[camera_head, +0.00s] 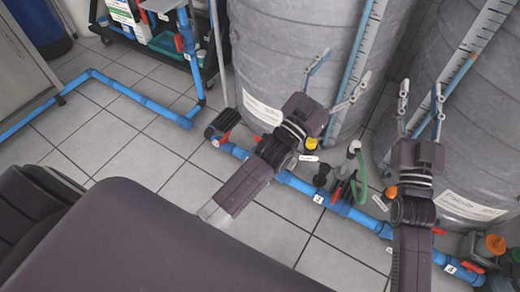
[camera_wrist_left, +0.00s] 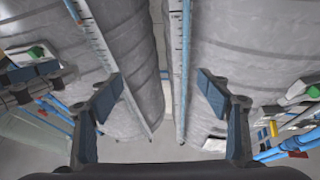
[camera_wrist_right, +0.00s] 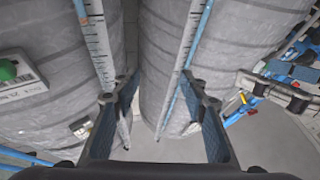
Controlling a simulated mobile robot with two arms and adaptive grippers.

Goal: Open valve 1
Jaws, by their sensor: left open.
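A red valve handle (camera_head: 223,139) sits on the blue floor pipe (camera_head: 290,181), left of my left arm. A small white tag beside it is too small to read for sure, so I cannot confirm it is valve 1. A tag reading 2 (camera_head: 318,198) is further along the pipe. My left gripper (camera_head: 342,76) is open and empty in front of the left grey tank, up and right of that handle and apart from it. Its spread fingers also show in the left wrist view (camera_wrist_left: 160,82). My right gripper (camera_head: 420,94) is open and empty before the right tank.
Two large grey tanks (camera_head: 290,55) (camera_head: 481,140) stand behind the pipe. A green hose (camera_head: 361,178) and black fittings are between my arms. Another red valve handle (camera_head: 472,267) is at the lower right. A wheeled rack (camera_head: 166,50) stands at the upper left.

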